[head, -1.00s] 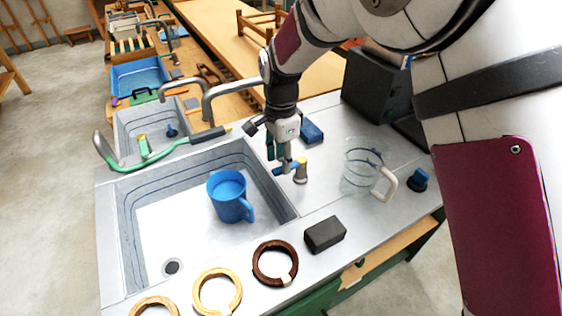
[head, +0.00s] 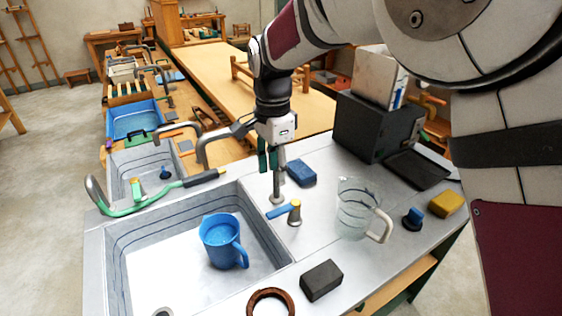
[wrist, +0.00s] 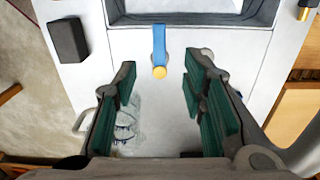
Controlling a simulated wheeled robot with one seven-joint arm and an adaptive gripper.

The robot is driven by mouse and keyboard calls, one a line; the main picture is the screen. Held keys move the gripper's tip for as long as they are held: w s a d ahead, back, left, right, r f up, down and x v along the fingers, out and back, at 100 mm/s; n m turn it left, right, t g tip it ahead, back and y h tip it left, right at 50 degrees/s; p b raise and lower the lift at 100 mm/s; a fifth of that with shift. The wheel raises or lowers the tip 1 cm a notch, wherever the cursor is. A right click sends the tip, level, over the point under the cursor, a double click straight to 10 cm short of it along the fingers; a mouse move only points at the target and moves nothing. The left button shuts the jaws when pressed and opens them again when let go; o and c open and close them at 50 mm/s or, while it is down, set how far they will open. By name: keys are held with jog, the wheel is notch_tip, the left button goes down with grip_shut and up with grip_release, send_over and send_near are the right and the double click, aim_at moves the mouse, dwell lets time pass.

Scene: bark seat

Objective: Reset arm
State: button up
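My gripper (head: 268,162) hangs over the counter, above and behind the tap post with a blue lever (head: 283,211) and a yellow cap. In the wrist view my gripper (wrist: 160,110) has its two green-padded fingers wide apart with nothing between them. The blue lever (wrist: 159,45) shows beyond the fingertips, apart from them. A blue jug (head: 222,242) stands upright in the grey sink (head: 140,240). A clear glass pitcher (head: 353,210) stands on the counter to the right and shows faintly by the left finger in the wrist view (wrist: 125,125).
A dark block (head: 321,281) and a brown ring (head: 270,302) lie at the front. A blue block (head: 301,173) lies behind the tap. A grey faucet (head: 203,145) arches over the sink.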

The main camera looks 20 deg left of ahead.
jog(key=s+d+r+n+t, duration=0.1)
jog(key=s+d+r, duration=0.1)
jog(key=d+r, duration=0.35)
jog(key=s+d+r+n+y, duration=0.1)
jog(key=d+r, duration=0.1)
jog(key=d, duration=0.7)
jog(key=s+d+r+n+t, duration=0.1)
jog(key=s+d+r+n, duration=0.1)
jog(key=d+r, duration=0.35)
jog(key=s+d+f+n+t, duration=0.1)
jog(key=s+d+n, duration=0.1)
jog(key=s+d, duration=0.6)
jog(key=s+d+f+n+t+h, duration=0.1)
jog(key=s+d+f+n, duration=0.1)
jog(key=s+d, duration=0.7)
jog(key=shift+s+n+t, duration=0.25)
jog(key=shift+n+t, duration=0.05)
jog(key=shift+r, duration=0.1)
